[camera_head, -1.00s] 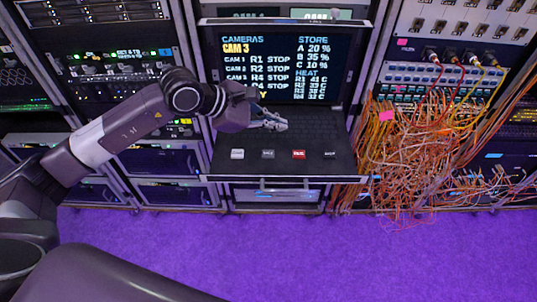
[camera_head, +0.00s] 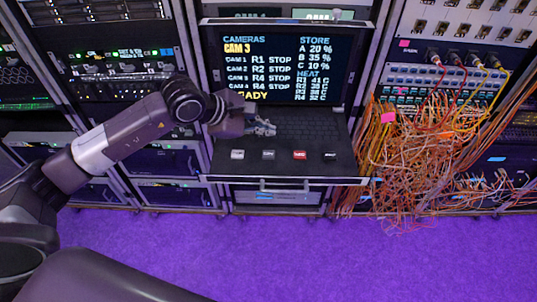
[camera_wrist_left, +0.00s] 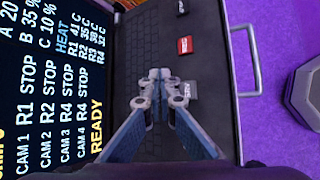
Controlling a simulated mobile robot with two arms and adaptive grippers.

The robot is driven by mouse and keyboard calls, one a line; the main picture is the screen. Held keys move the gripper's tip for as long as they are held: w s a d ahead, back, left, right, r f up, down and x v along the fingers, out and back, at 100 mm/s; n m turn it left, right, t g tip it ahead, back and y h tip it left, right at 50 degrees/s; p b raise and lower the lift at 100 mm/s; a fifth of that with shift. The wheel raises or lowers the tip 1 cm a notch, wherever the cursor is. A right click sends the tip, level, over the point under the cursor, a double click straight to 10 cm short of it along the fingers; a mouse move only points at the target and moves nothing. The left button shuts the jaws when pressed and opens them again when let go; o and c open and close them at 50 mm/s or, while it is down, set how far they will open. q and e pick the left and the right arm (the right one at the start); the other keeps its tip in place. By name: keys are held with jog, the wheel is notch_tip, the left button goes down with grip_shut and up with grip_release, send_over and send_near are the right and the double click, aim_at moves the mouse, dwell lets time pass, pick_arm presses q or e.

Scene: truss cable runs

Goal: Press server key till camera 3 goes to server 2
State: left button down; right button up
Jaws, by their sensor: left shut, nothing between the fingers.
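The screen (camera_head: 283,66) shows CAM 3 in yellow, rows CAM 1 R1, CAM 2 R2, CAM 3 R4 and CAM 4 R4, all STOP, and READY below. Along the front of the keyboard tray are a white key (camera_head: 237,154), a grey key (camera_head: 268,154), a red key (camera_head: 299,155) and a black key (camera_head: 329,155). Their labels are too small to read surely. My left gripper (camera_head: 268,127) is shut and empty over the keyboard, behind the grey key. In the left wrist view its fingertips (camera_wrist_left: 160,74) are beside the grey key (camera_wrist_left: 190,90). My right gripper is not in view.
The black keyboard (camera_head: 305,128) lies behind the keys. A handle bar (camera_head: 285,181) runs along the tray's front. Orange cables (camera_head: 415,160) hang in a tangle at right. Equipment racks (camera_head: 95,60) stand at left. The purple floor (camera_head: 330,250) in front is clear.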

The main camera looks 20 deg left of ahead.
pick_arm(q)
jog(key=b, duration=0.3)
send_over(267, 155)
notch_tip(267, 155, down, 6)
jog(key=shift+s+r, duration=0.1)
jog(key=shift+r, duration=0.1)
jog(key=shift+f+b, duration=0.4)
jog(key=shift+f, duration=0.1)
dwell(0.7)
jog(key=shift+f+b, duration=0.35)
jog(key=shift+b, duration=0.35)
jog(key=shift+f+b, duration=0.45)
jog(key=shift+b, duration=0.15)
dwell(0.4)
jog(key=shift+r, duration=0.1)
dwell(0.3)
jog(key=shift+r, duration=0.75)
